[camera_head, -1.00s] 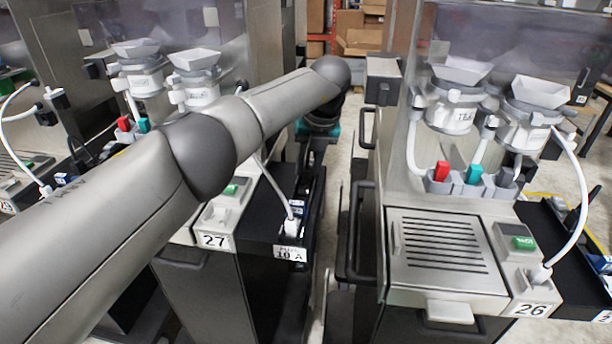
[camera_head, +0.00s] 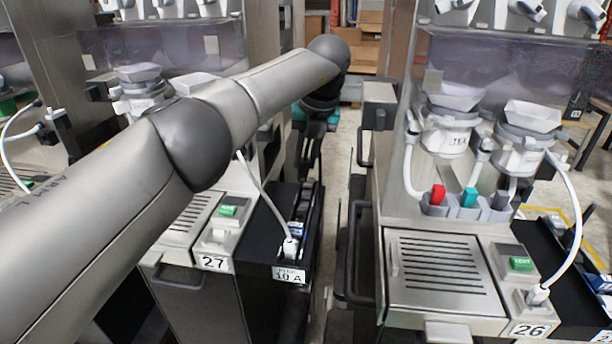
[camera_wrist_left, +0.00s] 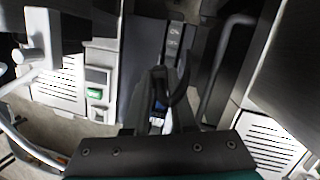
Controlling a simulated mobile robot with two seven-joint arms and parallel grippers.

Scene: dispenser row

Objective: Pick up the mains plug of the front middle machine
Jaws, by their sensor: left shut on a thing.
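The front middle machine carries the number 27 (camera_head: 213,263). Its mains plug (camera_head: 290,248) is white, with a white cable running up and left behind my arm. It sits low at the front of the black box beside the machine, above a "10 A" label (camera_head: 289,274). My left gripper (camera_head: 301,205) reaches down over this box; its fingers are dark and hard to separate from it. In the left wrist view the fingers (camera_wrist_left: 158,112) are close together, with a small white part showing between them. They are shut on the plug, mostly hidden. My right gripper is out of view.
Machine 26 (camera_head: 450,270) stands to the right, its own white cable ending in its front panel. A dark handle (camera_head: 349,245) sticks into the narrow gap between the machines. Cardboard boxes (camera_head: 365,50) are stacked at the back.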

